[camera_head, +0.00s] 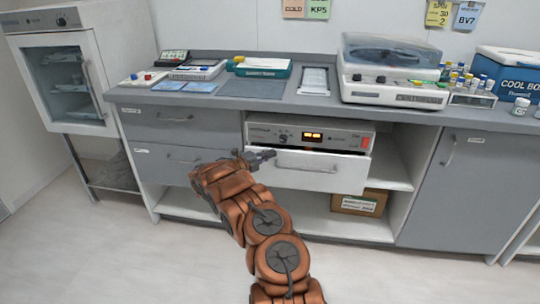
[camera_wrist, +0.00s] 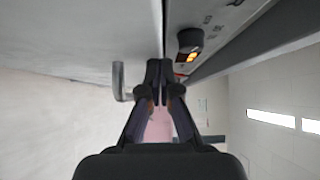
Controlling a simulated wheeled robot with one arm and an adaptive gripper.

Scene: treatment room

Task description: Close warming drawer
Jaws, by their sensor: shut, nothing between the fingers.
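The warming drawer has a white front (camera_head: 320,172) with a bar handle, under a grey control panel (camera_head: 310,136) with a knob and a lit orange display. The front stands out a little from the panel, and a narrow glowing gap shows above its top edge. My gripper (camera_head: 264,156) is shut and empty at the upper left of the drawer front. In the wrist view, turned sideways, my fingertips (camera_wrist: 159,72) point at the drawer front (camera_wrist: 90,35) near its top edge. The handle (camera_wrist: 120,82) is beside them at left. I cannot tell whether they touch the front.
Grey drawers (camera_head: 175,125) are left of the unit, and an open shelf with a cardboard box (camera_head: 358,203) is below and right. The counter (camera_head: 250,101) above holds a centrifuge (camera_head: 390,75), trays and vials. A glass-door cabinet (camera_head: 70,80) stands at left. The floor in front is clear.

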